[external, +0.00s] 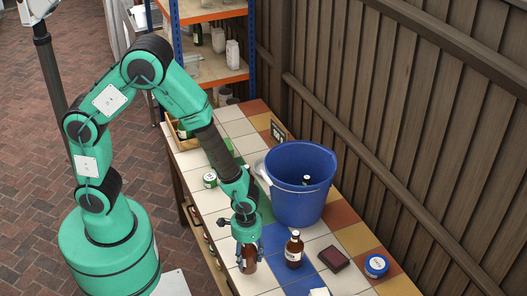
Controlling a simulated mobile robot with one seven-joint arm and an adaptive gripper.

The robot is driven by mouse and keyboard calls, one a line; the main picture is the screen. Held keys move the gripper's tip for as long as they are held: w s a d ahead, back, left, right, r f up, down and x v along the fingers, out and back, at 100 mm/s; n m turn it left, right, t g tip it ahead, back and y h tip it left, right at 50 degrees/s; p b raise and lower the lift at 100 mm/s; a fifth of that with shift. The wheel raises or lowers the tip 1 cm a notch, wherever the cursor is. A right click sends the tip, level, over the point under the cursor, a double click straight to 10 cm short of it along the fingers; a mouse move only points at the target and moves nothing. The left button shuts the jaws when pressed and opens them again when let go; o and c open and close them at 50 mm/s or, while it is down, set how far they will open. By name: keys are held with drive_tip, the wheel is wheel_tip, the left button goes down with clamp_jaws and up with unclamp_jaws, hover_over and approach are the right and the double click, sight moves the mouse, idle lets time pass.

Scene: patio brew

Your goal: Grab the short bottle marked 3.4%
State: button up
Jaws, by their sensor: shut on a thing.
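My gripper (246,243) points down over the near end of the tiled table. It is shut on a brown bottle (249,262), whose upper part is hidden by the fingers. The bottle is upright, and I cannot tell whether it touches the tiles. A second brown bottle (294,250) with a white label stands upright just to the right, apart from my gripper. The label print is too small to read on either bottle.
A large blue bucket (298,184) with a bottle (306,180) inside stands behind. A green-and-white can (210,180), a dark red box (333,259) and a blue round tin (376,266) are on the table (213,200). A shelf (215,70) and wooden fence (400,130) bound the back and right.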

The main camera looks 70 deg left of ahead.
drive_tip(key=s+a, duration=0.4)
drive_tip(key=s, duration=0.4)
drive_tip(key=shift+r+p, duration=0.4)
drive_tip(key=shift+r, duration=0.05)
